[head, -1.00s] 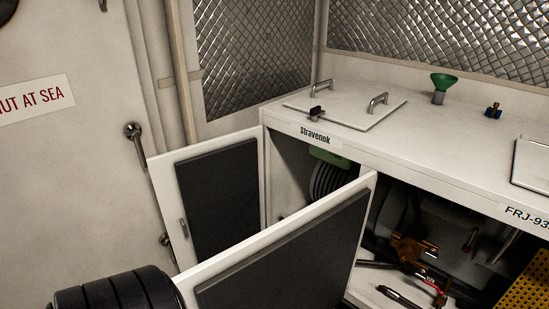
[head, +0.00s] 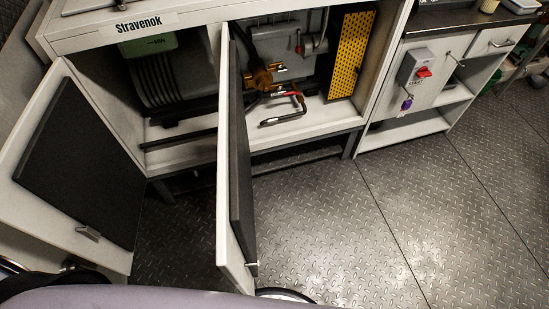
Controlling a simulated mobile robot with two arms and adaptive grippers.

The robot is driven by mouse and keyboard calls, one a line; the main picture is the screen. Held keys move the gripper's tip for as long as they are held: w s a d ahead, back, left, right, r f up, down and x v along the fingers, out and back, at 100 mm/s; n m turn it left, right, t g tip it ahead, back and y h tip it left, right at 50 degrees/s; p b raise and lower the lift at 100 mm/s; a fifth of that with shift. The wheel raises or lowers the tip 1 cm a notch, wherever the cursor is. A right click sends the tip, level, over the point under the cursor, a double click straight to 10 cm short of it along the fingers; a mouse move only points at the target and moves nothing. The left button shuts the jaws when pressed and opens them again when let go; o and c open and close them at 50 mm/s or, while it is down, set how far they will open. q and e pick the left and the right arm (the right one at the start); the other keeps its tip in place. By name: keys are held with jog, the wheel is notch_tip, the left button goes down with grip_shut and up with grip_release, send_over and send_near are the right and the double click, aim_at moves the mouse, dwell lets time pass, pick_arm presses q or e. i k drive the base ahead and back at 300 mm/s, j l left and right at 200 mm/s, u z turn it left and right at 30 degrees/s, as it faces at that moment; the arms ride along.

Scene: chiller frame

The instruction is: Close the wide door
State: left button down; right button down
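The white cabinet (head: 190,14) has two open doors, each with a dark inner panel. One door (head: 232,225), hinged at the middle divider, stands nearly edge-on to me and swings out over the floor; it looks like the wide one. A small metal latch (head: 252,264) sits near its free end. The other door (head: 110,252) stands open at the left, with a grey handle (head: 88,233) on its inner side. Neither of my grippers is in view. Parts of my own body seem to cover the bottom left edge.
The cabinet holds machinery, an orange valve (head: 262,77), a red-handled tool (head: 285,115) and a yellow perforated panel (head: 351,55). A workbench (head: 440,70) with a red switch stands to the right. The metal tread-plate floor (head: 370,230) right of the edge-on door is clear.

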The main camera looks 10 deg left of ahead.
aim_at(236, 235)
jog(key=j+z, duration=0.1)
jog(key=j, duration=0.45)
jog(key=k+j+z, duration=0.15)
jog(key=j, duration=0.4)
jog(key=k+l+z, duration=0.1)
jog(key=z, duration=0.25)
jog(key=k+l+z, duration=0.15)
jog(key=z, duration=0.15)
jog(key=k, duration=0.1)
